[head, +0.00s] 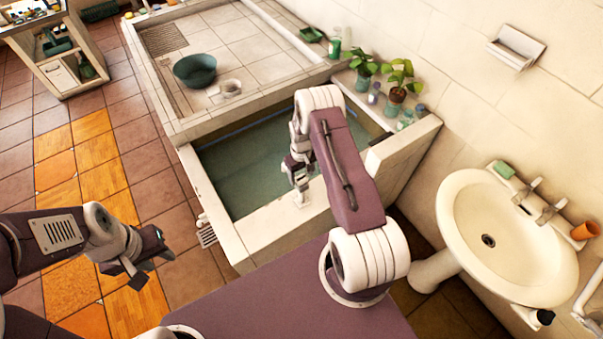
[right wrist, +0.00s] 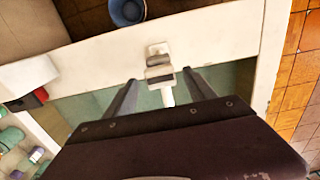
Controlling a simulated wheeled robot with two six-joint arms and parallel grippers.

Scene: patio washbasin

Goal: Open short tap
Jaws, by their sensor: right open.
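The short tap (right wrist: 159,67) is a small pale fitting with a square base plate on the white rim of the water basin, its spout reaching over the water. In the head view a small white piece of it (head: 301,199) shows on the basin's front rim, below my right gripper (head: 297,174). In the right wrist view my right gripper (right wrist: 160,77) is open, one finger on either side of the tap, with gaps between. Whether the tap's handle is turned, I cannot tell. My left gripper (head: 150,266) hangs over the floor at the left, away from the basin; its jaw opening is unclear.
The basin (head: 215,202) holds greenish water. Potted plants (head: 397,90) and bottles stand on its right ledge. A dark green bowl (head: 195,70) sits on the slab behind. A blue bucket (right wrist: 127,10) is beyond the rim. A white washbasin (head: 470,215) stands right.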

